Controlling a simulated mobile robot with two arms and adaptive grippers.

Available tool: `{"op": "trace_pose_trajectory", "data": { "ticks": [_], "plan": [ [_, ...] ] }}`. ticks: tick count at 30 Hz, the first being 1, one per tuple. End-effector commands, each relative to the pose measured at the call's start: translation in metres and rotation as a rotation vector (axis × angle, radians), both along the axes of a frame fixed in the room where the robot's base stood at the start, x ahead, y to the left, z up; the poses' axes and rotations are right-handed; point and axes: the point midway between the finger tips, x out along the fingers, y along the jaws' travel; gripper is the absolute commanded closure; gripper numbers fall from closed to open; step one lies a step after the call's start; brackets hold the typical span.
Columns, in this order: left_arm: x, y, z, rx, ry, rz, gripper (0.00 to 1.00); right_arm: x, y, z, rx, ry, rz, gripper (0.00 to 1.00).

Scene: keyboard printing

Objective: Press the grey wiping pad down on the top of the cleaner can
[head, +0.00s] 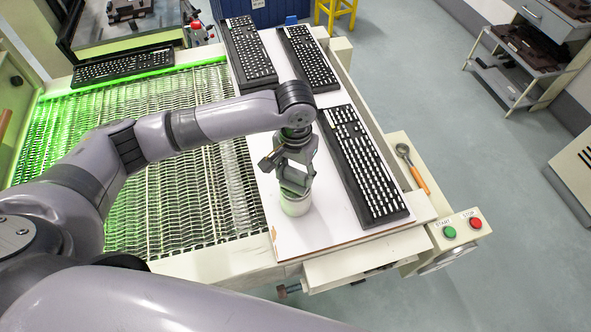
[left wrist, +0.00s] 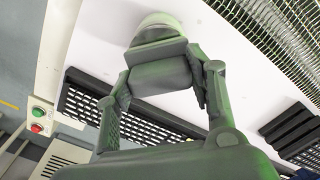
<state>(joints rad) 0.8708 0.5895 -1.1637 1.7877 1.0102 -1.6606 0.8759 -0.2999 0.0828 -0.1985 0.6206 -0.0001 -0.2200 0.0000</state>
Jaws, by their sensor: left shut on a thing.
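The cleaner can (head: 295,204) is a pale upright cylinder on the white board, left of the nearest keyboard. My left gripper (head: 294,172) is directly above it, pointing down. In the left wrist view the gripper (left wrist: 162,78) is shut on the grey wiping pad (left wrist: 160,77), a dark block between its two fingers. The pale can (left wrist: 157,22) shows just beyond the pad and is partly hidden by it. Pad and can look to meet, but I cannot tell whether they are pressed together. My right gripper is not in view.
Keyboards (head: 366,165) lie on the white board (head: 322,222) and another lies behind the wire mesh conveyor (head: 180,165). An orange-handled tool (head: 413,170) lies on the right ledge. A box with green and red buttons (head: 460,228) is at the front right corner.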

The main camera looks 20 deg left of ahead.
Motion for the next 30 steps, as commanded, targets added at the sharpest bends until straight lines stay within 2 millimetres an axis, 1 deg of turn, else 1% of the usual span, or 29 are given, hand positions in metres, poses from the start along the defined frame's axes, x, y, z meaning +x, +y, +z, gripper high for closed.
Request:
{"op": "trace_pose_trajectory", "data": {
  "ticks": [15, 30],
  "plan": [
    [0.0, 0.0, -0.006, -0.001, 0.0, 0.0, 0.84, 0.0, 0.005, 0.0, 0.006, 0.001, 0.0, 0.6],
    [-0.001, 0.0, -0.012, 0.001, 0.002, 0.0, 0.84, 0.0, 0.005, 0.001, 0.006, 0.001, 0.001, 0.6]
  ]
}}
